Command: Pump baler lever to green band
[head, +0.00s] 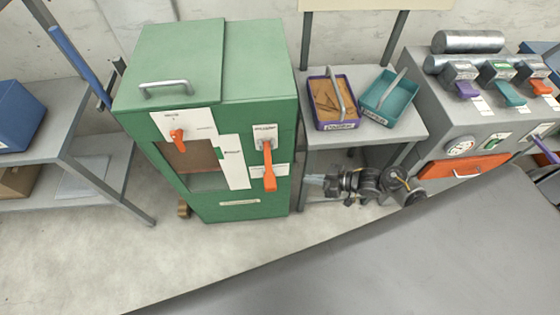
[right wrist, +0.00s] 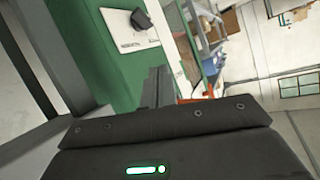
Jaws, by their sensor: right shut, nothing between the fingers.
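The green baler (head: 215,130) stands against the wall in the head view. Its orange lever (head: 269,170) hangs down on the right of its front, below a white label plate. A smaller orange knob (head: 177,135) sits at the upper left of the front. My left gripper is not in view.
A grey side table (head: 405,125) right of the baler holds a purple tray (head: 325,125) and a teal tray (head: 405,105). A grey machine (head: 440,115) with several coloured levers stands at the right. A grey shelf (head: 70,150) is at the left. Floor before the baler is clear.

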